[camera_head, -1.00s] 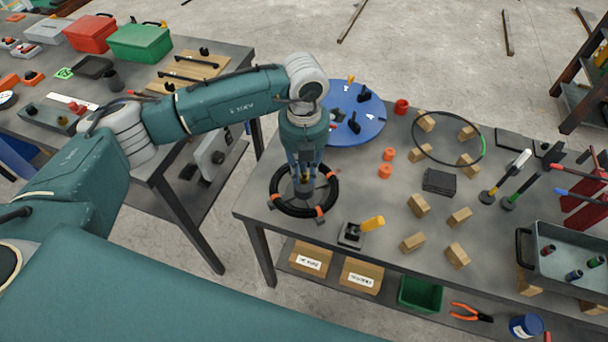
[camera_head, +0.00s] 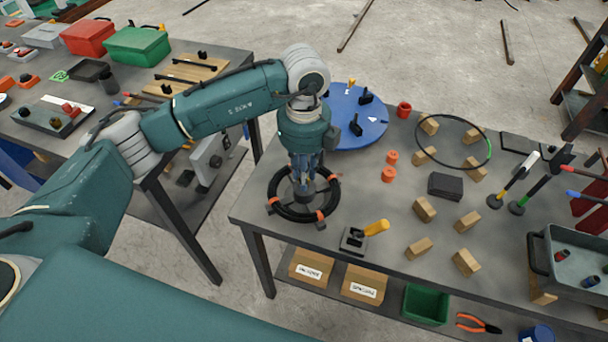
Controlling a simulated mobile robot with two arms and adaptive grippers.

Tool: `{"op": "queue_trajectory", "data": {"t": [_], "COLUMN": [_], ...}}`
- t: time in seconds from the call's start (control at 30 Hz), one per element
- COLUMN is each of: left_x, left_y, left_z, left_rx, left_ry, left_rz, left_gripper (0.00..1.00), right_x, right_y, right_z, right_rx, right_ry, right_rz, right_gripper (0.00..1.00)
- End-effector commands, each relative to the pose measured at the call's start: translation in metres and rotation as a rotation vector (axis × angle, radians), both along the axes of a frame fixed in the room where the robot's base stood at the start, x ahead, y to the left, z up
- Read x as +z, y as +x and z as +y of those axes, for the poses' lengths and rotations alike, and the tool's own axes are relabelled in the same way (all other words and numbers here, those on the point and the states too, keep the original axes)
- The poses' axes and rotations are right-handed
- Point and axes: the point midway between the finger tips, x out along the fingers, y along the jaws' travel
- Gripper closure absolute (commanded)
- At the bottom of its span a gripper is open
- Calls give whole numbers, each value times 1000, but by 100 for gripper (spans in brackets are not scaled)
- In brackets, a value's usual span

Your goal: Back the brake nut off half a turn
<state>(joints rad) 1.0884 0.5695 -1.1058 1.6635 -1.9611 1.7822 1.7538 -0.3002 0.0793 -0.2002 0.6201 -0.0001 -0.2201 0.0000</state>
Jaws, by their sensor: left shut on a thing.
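A black ring-shaped coil (camera_head: 275,198) with orange clips lies flat at the left end of the grey workbench (camera_head: 385,238). My left gripper (camera_head: 303,184) points straight down into the middle of the ring. It is shut on a small dark round piece (camera_head: 304,195) at the ring's centre, which I take for the brake nut. The fingers and wrist hide most of this piece, so its faces and any marks on it cannot be made out. My right gripper is not in view.
A blue disc (camera_head: 372,136) with black clamps lies close behind my left wrist. Orange pieces (camera_head: 389,174), wooden blocks (camera_head: 424,209) and a black hoop (camera_head: 417,132) lie farther right.

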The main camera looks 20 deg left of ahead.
Motion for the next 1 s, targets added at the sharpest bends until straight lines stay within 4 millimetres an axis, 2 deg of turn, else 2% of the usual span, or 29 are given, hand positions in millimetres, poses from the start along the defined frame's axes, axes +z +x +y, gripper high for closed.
{"op": "queue_trajectory", "data": {"t": [0.6,1.0], "left_x": [2,3], "left_y": [2,2], "left_z": [0,0], "left_rx": [544,719], "left_ry": [-3,-3], "left_rz": [-8,-7], "left_gripper": [100,100], "right_x": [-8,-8], "right_y": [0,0], "right_z": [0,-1], "right_rx": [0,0], "right_ry": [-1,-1], "right_rz": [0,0], "right_gripper": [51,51]}}
